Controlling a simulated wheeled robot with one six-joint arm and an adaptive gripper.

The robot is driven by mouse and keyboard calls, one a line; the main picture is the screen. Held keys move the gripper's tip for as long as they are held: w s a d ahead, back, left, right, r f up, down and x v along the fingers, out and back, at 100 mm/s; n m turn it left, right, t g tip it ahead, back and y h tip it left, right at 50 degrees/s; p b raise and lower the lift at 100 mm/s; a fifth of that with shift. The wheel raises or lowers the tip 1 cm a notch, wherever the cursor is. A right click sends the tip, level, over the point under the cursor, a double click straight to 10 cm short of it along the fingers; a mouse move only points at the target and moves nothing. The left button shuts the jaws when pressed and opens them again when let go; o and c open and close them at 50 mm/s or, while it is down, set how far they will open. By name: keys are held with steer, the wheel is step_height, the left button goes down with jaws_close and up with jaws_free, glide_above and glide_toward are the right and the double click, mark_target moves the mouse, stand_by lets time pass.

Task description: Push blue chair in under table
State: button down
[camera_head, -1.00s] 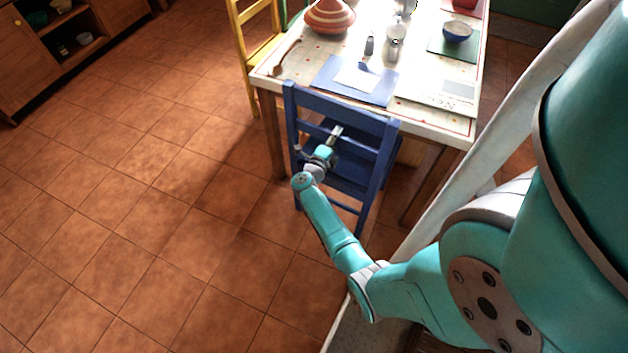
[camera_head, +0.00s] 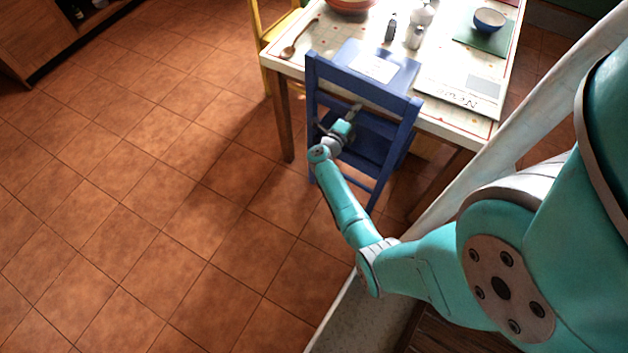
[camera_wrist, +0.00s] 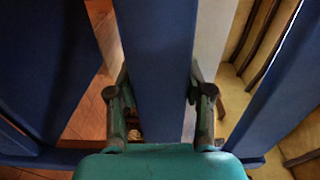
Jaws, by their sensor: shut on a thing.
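The blue chair (camera_head: 365,95) stands at the near end of the table (camera_head: 455,75), its ladder back toward me. Its seat is partly hidden by the back slats and my arm; its front part reaches toward or below the table edge. My gripper (camera_head: 352,118) is at the middle slat of the chair back, left of centre. In the wrist view my gripper (camera_wrist: 163,110) has one finger on each side of a blue slat (camera_wrist: 158,50) and is shut on it.
On the table are a blue mat with white paper, a newspaper (camera_head: 460,92), a wooden spoon (camera_head: 300,38), shakers (camera_head: 414,38) and a blue bowl (camera_head: 489,20) on a green mat. A yellow chair (camera_head: 275,30) stands at the table's left side. The tiled floor at left is clear.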

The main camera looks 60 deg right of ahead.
steer(key=shift+s+f, duration=0.15)
steer(key=shift+c, duration=2)
jaws_free()
steer(key=shift+a, duration=0.1)
steer(key=a, duration=1.2)
steer(key=shift+r, duration=0.2)
